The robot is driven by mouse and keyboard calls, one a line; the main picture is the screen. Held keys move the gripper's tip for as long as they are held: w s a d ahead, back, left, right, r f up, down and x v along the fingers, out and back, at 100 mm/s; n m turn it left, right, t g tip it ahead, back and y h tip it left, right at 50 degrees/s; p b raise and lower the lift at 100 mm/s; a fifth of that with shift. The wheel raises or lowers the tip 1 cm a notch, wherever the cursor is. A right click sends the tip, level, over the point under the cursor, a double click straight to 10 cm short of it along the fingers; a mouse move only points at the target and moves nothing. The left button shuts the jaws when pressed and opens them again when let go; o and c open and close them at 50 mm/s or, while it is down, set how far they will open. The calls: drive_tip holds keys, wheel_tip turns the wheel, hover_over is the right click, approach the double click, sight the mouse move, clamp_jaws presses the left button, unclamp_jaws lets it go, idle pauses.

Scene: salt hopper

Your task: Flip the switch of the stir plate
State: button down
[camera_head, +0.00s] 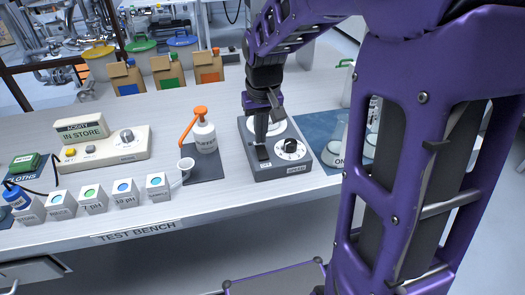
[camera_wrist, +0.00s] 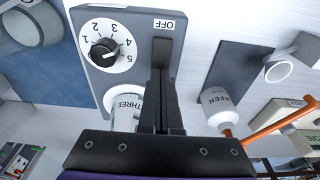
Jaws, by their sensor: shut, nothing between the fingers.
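The stir plate (camera_head: 283,171) is a dark grey box on the bench, with a white round top (camera_head: 279,128) partly hidden behind my gripper. Its front panel carries a black numbered knob (camera_head: 290,148) and, left of it, a dark switch (camera_head: 263,155). In the wrist view the switch (camera_wrist: 162,48) sits beside an OFF label (camera_wrist: 168,25), and the knob (camera_wrist: 104,48) is to its left. My gripper (camera_head: 261,142) is shut and empty, pointing down at the switch. In the wrist view its fingertips (camera_wrist: 160,76) overlap the switch's near end; I cannot tell whether they touch.
A bottle with an orange pump (camera_head: 204,137) stands on a dark mat left of the plate. Glassware (camera_head: 336,139) stands on a blue mat at right. A clear vessel marked THREE (camera_wrist: 125,108) shows beside my fingers. Labelled boxes (camera_head: 93,199) line the bench's front left.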

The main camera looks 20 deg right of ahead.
drive_tip(key=shift+f+b, duration=0.7)
drive_tip(key=shift+f, duration=0.25)
idle(0.6)
drive_tip(key=shift+r, duration=0.15)
drive_tip(key=shift+r+p, duration=2.9)
drive_tip(key=shift+r, duration=0.55)
